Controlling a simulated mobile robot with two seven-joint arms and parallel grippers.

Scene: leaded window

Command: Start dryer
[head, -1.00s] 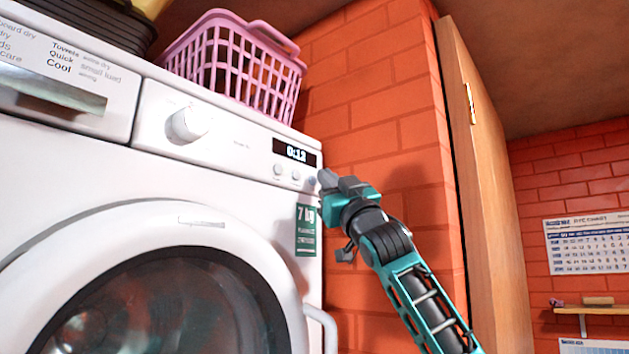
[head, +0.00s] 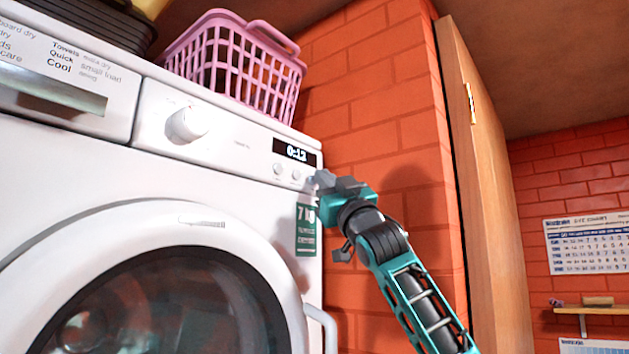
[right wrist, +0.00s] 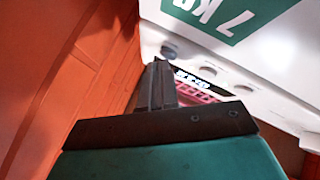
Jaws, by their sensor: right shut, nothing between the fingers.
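The white dryer (head: 225,150) fills the left of the head view. Its panel has a round knob (head: 188,124), a lit display (head: 296,152) and small round buttons (head: 278,169) below the display. My right gripper (head: 314,181) is shut and empty, with its tips at the panel's right end, near the rightmost button. Whether the tips touch the panel I cannot tell. In the right wrist view the shut fingers (right wrist: 160,75) point towards the display (right wrist: 190,78), with round buttons (right wrist: 169,51) on the panel beside them. My left gripper is out of view.
A pink basket (head: 235,62) stands on top of the dryer. The round door (head: 165,300) is closed, with a handle (head: 322,322) at its right. A brick wall (head: 385,120) is close behind my right gripper. A wooden door (head: 480,190) stands further right.

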